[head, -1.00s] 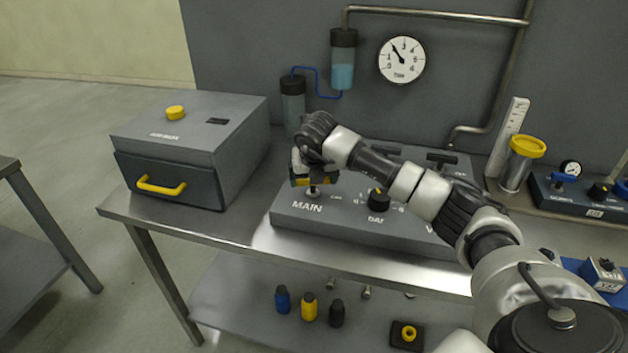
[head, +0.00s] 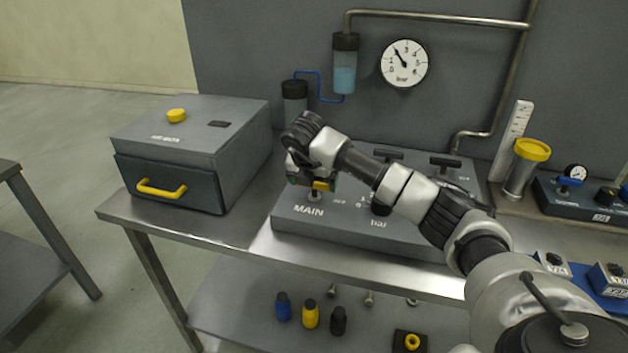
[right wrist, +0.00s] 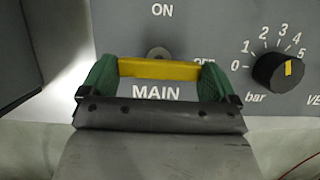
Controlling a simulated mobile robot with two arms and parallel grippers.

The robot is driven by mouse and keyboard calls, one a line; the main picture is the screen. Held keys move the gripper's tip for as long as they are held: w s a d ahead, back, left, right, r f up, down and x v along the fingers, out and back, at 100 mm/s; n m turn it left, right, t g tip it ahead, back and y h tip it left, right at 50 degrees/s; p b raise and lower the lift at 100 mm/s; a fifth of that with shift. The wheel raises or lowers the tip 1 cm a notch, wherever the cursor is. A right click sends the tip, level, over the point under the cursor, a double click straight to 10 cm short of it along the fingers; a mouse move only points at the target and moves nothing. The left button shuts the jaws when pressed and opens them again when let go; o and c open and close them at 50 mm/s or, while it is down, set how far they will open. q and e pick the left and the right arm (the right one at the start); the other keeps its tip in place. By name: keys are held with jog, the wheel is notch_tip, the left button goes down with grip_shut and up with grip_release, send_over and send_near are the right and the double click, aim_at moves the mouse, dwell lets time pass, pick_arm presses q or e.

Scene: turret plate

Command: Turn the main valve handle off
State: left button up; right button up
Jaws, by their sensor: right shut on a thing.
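The main valve handle is a yellow bar (right wrist: 158,69) above the MAIN label on the sloped grey panel (head: 345,235). Its round metal hub (right wrist: 158,53) shows just behind it. In the right wrist view the bar lies level across the picture, with ON above it and a partly hidden OFF to its right. My right gripper (right wrist: 158,73) is shut on the handle, one green finger at each end. In the head view my right gripper (head: 314,182) is over the left part of the panel and hides most of the handle. My left gripper is out of view.
A black bar knob (right wrist: 278,72) sits right of the handle; my forearm partly covers it in the head view. Two black T-handles (head: 445,162) stand behind. A grey box with a yellow drawer handle (head: 161,189) stands left. Bare bench (head: 240,228) lies between box and panel.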

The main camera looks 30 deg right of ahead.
jog(key=shift+r, duration=0.1)
jog(key=o, duration=0.6)
jog(key=b+v, duration=0.1)
jog(key=v, duration=0.9)
jog(key=shift+s+a+r+b, duration=0.1)
jog(key=shift+a+r+b, duration=0.05)
jog(key=shift+r+b, duration=0.25)
jog(key=shift+f, duration=0.15)
